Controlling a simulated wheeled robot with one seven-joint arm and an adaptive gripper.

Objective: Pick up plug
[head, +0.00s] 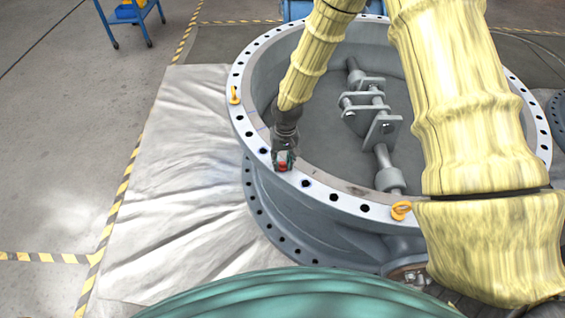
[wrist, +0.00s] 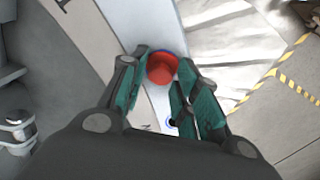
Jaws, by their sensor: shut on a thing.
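The plug (wrist: 161,68) is a small red round piece on the pale flange of the large butterfly valve. In the head view the red plug (head: 283,167) shows at the flange's near left part. My gripper (wrist: 157,80) is shut on the plug, with a green-padded finger on each side of it. In the head view my gripper (head: 283,160) points down at the flange (head: 335,192). I cannot tell whether the plug still sits in its hole or is lifted slightly.
Inside the valve is a disc with a shaft and brackets (head: 375,110). A wrinkled pale sheet (head: 180,190) covers the floor to the left. A blue cart (head: 128,14) stands far back.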

